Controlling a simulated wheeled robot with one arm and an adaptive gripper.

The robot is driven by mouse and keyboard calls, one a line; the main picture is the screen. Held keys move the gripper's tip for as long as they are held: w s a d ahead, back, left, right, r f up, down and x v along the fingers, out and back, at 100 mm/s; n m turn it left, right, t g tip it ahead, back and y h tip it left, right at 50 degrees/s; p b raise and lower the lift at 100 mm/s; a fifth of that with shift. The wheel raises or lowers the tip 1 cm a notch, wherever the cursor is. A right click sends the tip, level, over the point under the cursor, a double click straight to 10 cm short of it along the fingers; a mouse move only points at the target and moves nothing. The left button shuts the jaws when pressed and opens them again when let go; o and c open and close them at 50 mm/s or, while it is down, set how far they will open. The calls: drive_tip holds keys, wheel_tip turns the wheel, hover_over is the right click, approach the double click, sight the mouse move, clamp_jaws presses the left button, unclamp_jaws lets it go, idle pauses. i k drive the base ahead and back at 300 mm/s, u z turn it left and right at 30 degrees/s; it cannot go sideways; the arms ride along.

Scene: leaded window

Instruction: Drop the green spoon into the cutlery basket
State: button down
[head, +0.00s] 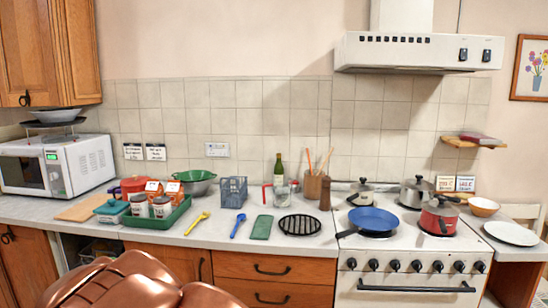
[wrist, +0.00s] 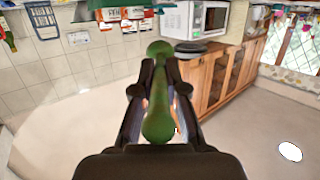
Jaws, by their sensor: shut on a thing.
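The green spoon (wrist: 159,122) is between the two dark fingers of my gripper (wrist: 160,88) in the wrist view. My gripper is shut on it, and one rounded end shows past the fingertips. The fingers hide part of its middle. The cutlery basket (head: 233,191) is a blue-grey open lattice box standing on the counter near the wall in the head view. It also shows at the top left of the wrist view (wrist: 42,18), apart from the spoon. My gripper and the green spoon are not visible in the head view.
A yellow spoon (head: 197,223), a blue spoon (head: 238,225), a green slab (head: 261,227) and a black round trivet (head: 300,225) lie in front of the basket. A green tray (head: 160,221) with jars stands left. A bottle (head: 279,171) stands right of the basket.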

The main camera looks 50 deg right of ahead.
sight(235, 204)
drive_tip(key=z, duration=0.15)
drive_tip(key=k, duration=0.45)
drive_tip(key=z, duration=0.35)
drive_tip(key=i, duration=1.75)
drive_tip(key=u, duration=0.3)
